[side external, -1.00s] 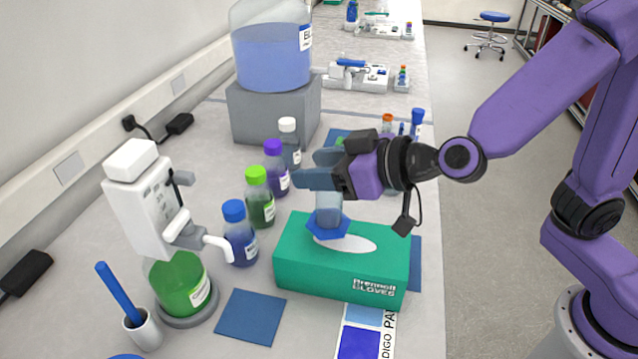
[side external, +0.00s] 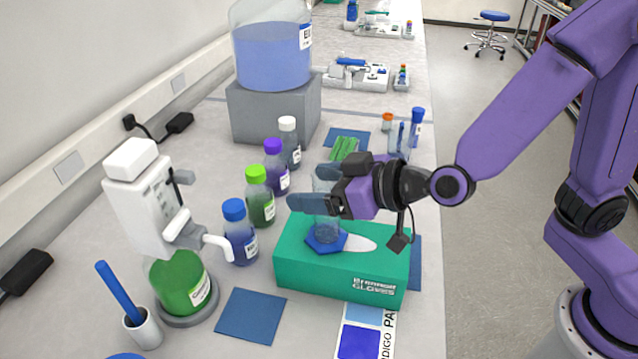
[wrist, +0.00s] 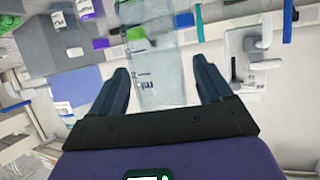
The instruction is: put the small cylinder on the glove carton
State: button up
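The small cylinder (side external: 326,229) is clear, with a blue six-sided base. It stands upright on top of the green glove carton (side external: 330,284), its base beside the white opening. It also shows in the wrist view (wrist: 158,65), between the fingers, with a gap on the right side. My gripper (side external: 318,186) is open around the upper part of the cylinder, one finger on each side. The gripper also shows in the wrist view (wrist: 160,80), with its fingers spread apart. The cylinder's upper part is partly hidden by the near finger in the side view.
Several capped bottles, including a blue-capped one (side external: 239,235), stand left of the carton. A stirrer-like device with a green flask (side external: 180,283) is further left. A blue mat (side external: 251,316) lies in front. Tubes (side external: 417,127) stand behind right. The large blue-filled bottle (side external: 272,60) stands on a grey block.

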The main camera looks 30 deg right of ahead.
jog(key=v, duration=1.2)
jog(key=shift+r, duration=0.2)
